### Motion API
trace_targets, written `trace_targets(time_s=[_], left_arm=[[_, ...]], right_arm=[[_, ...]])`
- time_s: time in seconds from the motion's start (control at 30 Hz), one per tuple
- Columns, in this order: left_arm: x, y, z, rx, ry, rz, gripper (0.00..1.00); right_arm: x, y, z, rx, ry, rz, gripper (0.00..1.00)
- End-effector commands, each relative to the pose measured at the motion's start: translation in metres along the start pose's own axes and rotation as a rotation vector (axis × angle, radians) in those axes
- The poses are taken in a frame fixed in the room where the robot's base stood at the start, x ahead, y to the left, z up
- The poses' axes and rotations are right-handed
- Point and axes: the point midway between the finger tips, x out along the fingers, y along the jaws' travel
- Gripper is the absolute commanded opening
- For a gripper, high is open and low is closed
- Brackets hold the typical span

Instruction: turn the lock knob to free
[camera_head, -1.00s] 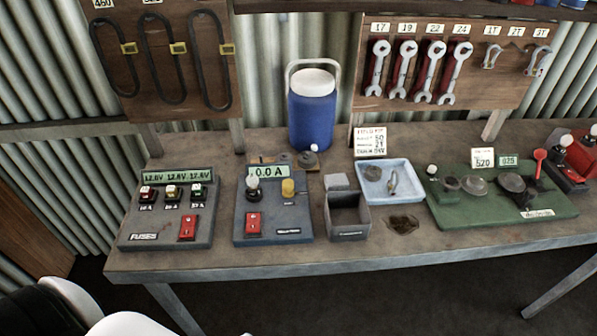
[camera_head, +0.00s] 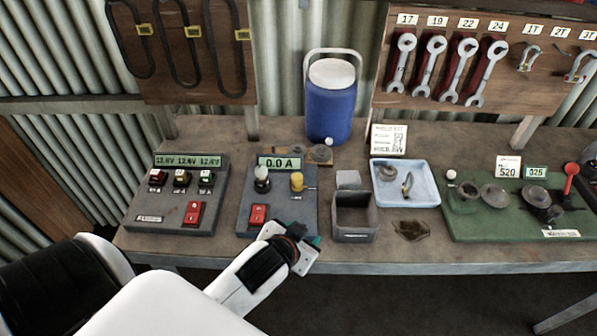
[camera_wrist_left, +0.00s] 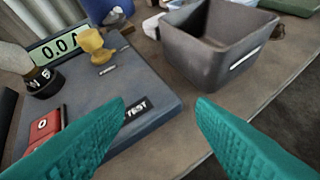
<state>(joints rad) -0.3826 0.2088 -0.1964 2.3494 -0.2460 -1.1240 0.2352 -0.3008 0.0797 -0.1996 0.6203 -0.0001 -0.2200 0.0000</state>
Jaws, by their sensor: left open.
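The grey test box (camera_head: 283,222) on the bench has a 0.0 A display, a yellow knob (camera_head: 297,181), a black knob with a pale top (camera_head: 262,180) and a red switch (camera_head: 258,214). In the left wrist view the yellow knob (camera_wrist_left: 94,45) stands upright beyond my fingers, with the black knob (camera_wrist_left: 42,80) to its left. The small label by the yellow knob is too small to read, so I cannot tell which knob is the lock. My left gripper (camera_head: 312,250) is open and empty at the box's front edge; its teal fingers (camera_wrist_left: 162,112) are apart. My right gripper is out of view.
An open grey bin (camera_head: 355,220) stands right of the test box; its wall fills the upper wrist view (camera_wrist_left: 205,62). A fuse box (camera_head: 172,205) is to the left. A blue jug (camera_head: 331,110) stands behind. A pale blue tray (camera_head: 405,200) and a green board (camera_head: 480,228) lie to the right.

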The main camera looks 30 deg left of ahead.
Motion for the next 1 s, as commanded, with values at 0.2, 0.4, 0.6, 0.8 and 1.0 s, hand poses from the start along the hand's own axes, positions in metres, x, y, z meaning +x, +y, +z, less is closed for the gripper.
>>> trace_targets(time_s=[0.2, 0.4, 0.6, 0.8, 1.0], left_arm=[[0.009, 0.003, 0.106, 0.022, -0.430, 0.031, 0.51], [-0.030, -0.034, 0.229, 0.194, -1.014, -0.121, 0.51], [-0.074, -0.107, 0.267, 0.610, -1.369, -0.506, 0.51], [-0.050, -0.135, 0.225, 1.178, -1.204, -0.915, 0.51], [0.015, -0.053, 0.180, 1.604, -0.511, -1.079, 0.51]], right_arm=[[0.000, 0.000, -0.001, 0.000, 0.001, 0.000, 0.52], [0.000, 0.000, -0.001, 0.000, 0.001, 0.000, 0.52], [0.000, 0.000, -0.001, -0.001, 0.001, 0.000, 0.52], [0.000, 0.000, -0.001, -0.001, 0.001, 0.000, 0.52], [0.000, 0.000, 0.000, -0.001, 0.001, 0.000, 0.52]])
